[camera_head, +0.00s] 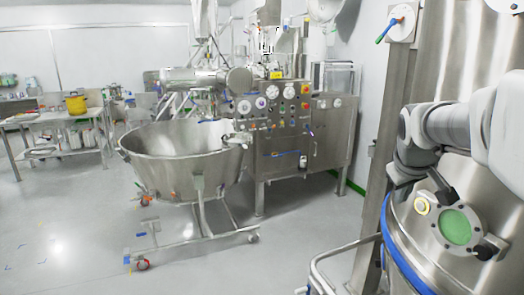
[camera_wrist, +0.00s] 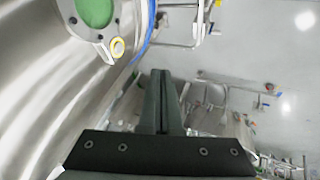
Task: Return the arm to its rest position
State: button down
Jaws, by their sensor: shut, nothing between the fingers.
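My arm (camera_head: 450,125) reaches in from the right side of the head view, in front of a large steel vessel. My gripper (camera_head: 446,194) is at its end, dark and pointing down, close to the vessel's round green sight glass (camera_head: 457,227). In the wrist view my gripper (camera_wrist: 160,75) shows its two dark fingers pressed together, with nothing held. The sight glass (camera_wrist: 95,12) and its yellow-ringed fitting (camera_wrist: 117,47) lie to the upper left of the fingers there. I cannot tell the exact gap between gripper and vessel.
The steel vessel (camera_head: 410,240) with a blue band (camera_head: 400,265) fills the lower right. A steel post (camera_head: 385,130) stands left of my arm. A wheeled steel bowl (camera_head: 185,165) and a control cabinet (camera_head: 275,140) stand farther off. Open floor (camera_head: 75,225) lies at left.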

jog(key=s+a+f+y, duration=0.1)
jog(key=s+a+f, duration=0.2)
jog(key=s+a, duration=0.6)
jog(key=s+a+f+m+y, duration=0.1)
jog(key=s+a+f+y, duration=0.1)
jog(key=s+a, duration=0.7)
jog(key=s+f, duration=0.1)
jog(key=s, duration=0.3)
jog(key=shift+a+f+m+y, duration=0.2)
jog(key=shift+f+m+y, duration=0.05)
jog(key=shift+m+y, duration=0.05)
jog(key=shift+d, duration=0.15)
